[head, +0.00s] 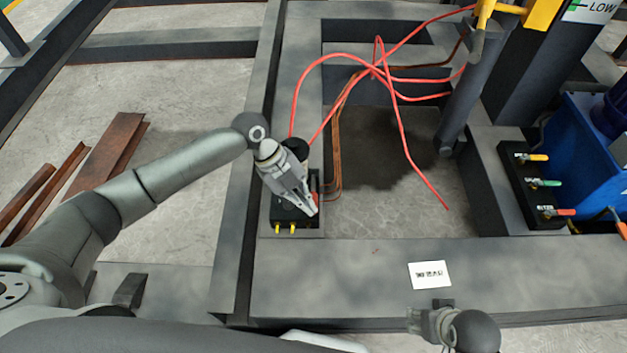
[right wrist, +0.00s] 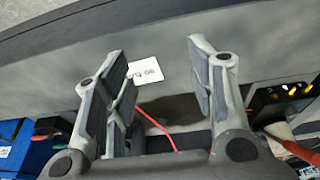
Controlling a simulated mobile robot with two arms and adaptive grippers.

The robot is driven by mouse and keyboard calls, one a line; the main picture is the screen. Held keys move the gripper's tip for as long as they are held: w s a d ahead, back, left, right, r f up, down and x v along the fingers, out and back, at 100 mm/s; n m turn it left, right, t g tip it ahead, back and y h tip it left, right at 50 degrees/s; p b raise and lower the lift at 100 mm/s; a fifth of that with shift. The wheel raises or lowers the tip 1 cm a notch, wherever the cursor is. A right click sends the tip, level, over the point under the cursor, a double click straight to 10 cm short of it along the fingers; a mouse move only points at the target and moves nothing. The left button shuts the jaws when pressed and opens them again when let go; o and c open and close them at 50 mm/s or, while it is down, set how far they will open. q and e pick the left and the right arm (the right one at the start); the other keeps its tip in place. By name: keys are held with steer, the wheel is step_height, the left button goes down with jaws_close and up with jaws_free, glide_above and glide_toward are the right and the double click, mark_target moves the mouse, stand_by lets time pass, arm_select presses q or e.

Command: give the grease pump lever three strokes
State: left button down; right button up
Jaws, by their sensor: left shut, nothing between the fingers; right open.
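The grease pump is most likely the small black unit (head: 281,213) with yellow fittings on its front, on the left beam of the grey frame. A narrow red part (head: 316,183) shows beside my left gripper; I cannot tell whether it is the lever. My left gripper (head: 311,210) is shut and empty, pointing down over the unit and hiding much of it. I cannot tell whether it touches anything. My right gripper (head: 425,320) is at the front edge of the frame. In the right wrist view its fingers (right wrist: 160,78) are wide apart with nothing between them.
A white label (head: 430,275) lies on the front beam. Red hoses (head: 345,58) loop over the frame's opening. A black valve block (head: 520,190) with coloured handles and a blue unit (head: 575,150) stand at the right. Rusty steel pieces (head: 108,155) lie on the left floor.

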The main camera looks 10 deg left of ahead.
arm_select(q)
steer(key=shift+s+d+f, duration=0.1)
steer(key=shift+s+f, duration=0.3)
steer(key=shift+f, duration=0.15)
arm_select(e)
steer(key=shift+w+r, duration=0.1)
steer(key=shift+r, duration=0.2)
arm_select(q)
steer(key=shift+f, duration=0.1)
steer(key=shift+s+f, duration=0.35)
steer(key=shift+f, duration=0.15)
arm_select(e)
steer(key=shift+s+r, duration=0.25)
steer(key=shift+r, duration=0.1)
steer(key=shift+d, duration=0.1)
